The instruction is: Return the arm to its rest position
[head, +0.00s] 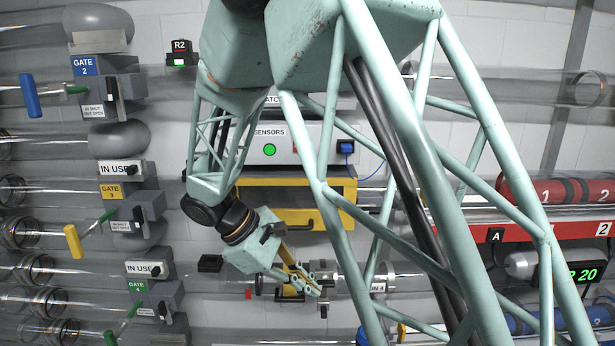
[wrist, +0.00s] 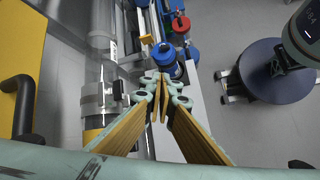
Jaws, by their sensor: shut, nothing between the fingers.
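My gripper (head: 316,291) hangs in the middle of the head view, at the end of my pale green arm. It points down to the right in front of the tube wall. In the wrist view my gripper (wrist: 162,84) has its wooden-faced fingers together at the tips, with nothing between them. The tips appear above a blue round-ended part (wrist: 165,55), apparently without touching it. My arm's lattice link covers much of the right half of the head view.
A yellow box (head: 285,205) with a dark handle is behind my wrist. Gate units (head: 108,85) and clear tubes line the left. A red rack (head: 560,232) with numbered cylinders (head: 575,190) is at the right. A round blue stool seat (wrist: 275,70) stands on the grey floor.

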